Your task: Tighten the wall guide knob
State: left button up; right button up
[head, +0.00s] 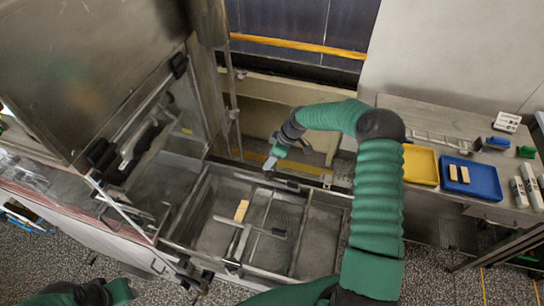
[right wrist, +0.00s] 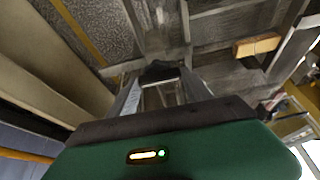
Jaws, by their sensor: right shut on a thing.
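My right gripper (head: 270,163) reaches in from the right to the back rim of the metal enrober trough (head: 337,200). In the right wrist view its fingers (right wrist: 158,95) are shut on a small dark knob (right wrist: 160,70) at a metal rail. In the head view the gripper largely hides the knob, and I cannot tell how tight it is. Part of my left arm shows at the bottom left edge, with a green hand (head: 120,291); its fingers cannot be made out.
A beige block (head: 241,210) lies in the trough, also in the right wrist view (right wrist: 257,45). A raised metal cover (head: 90,60) stands at left. On the right bench (head: 430,115) are a yellow tray (head: 420,165) and a blue tray (head: 484,181) with beige pieces.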

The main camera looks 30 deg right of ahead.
jog(key=m+h+b, duration=0.1)
jog(key=m, duration=0.1)
jog(key=shift+m, duration=0.3)
jog(key=m+t+h+b, duration=0.1)
jog(key=m+b, duration=0.1)
jog(key=m, duration=0.1)
jog(key=shift+m+b, duration=0.3)
jog(key=m, duration=0.1)
jog(key=m+h+b, duration=0.1)
jog(key=shift+w+a+r+m, duration=0.1)
jog(key=shift+a+m, duration=0.1)
jog(key=shift+m, duration=0.2)
jog(key=shift+r+m+h+b, duration=0.1)
jog(key=shift+m+h+b, duration=0.2)
jog(key=o, duration=1.4)
jog(key=shift+c, duration=0.2)
